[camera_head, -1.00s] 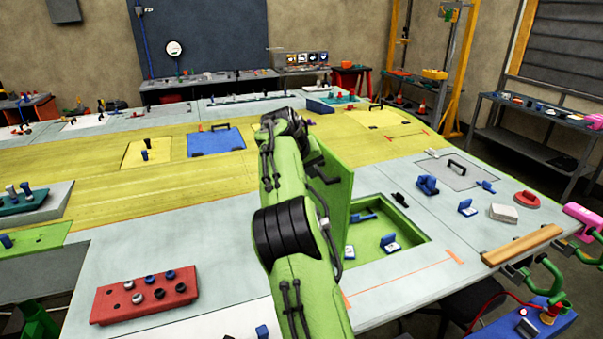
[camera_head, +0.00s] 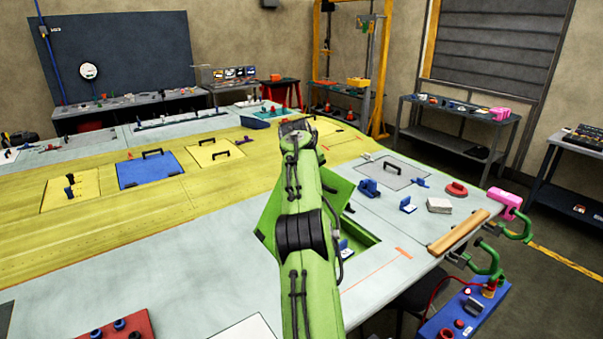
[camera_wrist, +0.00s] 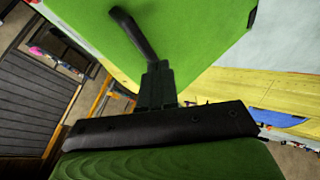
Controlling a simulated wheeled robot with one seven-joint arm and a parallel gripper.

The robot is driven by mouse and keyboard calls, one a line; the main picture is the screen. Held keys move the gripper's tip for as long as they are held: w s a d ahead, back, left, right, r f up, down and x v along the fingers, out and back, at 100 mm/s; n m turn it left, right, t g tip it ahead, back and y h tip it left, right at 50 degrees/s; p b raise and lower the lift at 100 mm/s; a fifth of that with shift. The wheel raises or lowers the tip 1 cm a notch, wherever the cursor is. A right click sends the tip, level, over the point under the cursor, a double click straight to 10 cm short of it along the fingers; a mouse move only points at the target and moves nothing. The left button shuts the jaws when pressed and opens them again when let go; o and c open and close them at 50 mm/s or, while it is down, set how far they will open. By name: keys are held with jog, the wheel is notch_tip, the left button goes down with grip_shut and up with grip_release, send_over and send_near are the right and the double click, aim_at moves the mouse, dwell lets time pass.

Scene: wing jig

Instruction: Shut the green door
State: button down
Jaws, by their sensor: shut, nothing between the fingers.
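The green door (camera_head: 270,213) stands open and slanted at the green recess (camera_head: 362,240) in the table, with green showing on both sides of my arm. My arm hides its middle and much of the recess, so its exact angle cannot be told. In the wrist view the door (camera_wrist: 205,35) fills the upper middle, with its dark bar handle (camera_wrist: 132,36) at upper left. My gripper (camera_wrist: 157,70) is shut and empty, its fingertips close to the door face beside the handle. Whether they touch it cannot be told. In the head view my arm hides the fingers.
A blue-and-white part (camera_head: 345,249) sits in the recess. Right of it are a blue clamp-like part (camera_head: 369,188), a white block (camera_head: 439,205) and a wooden bar (camera_head: 458,231) at the table edge. A blue panel (camera_head: 148,171) lies further left. The grey tabletop left of the door is clear.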

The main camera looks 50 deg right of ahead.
jog(key=shift+s+d+f, duration=0.1)
jog(key=shift+d, duration=0.2)
jog(key=shift+a, duration=0.1)
jog(key=v, duration=1.5)
jog(key=shift+s+r, duration=0.2)
jog(key=shift+r, duration=0.15)
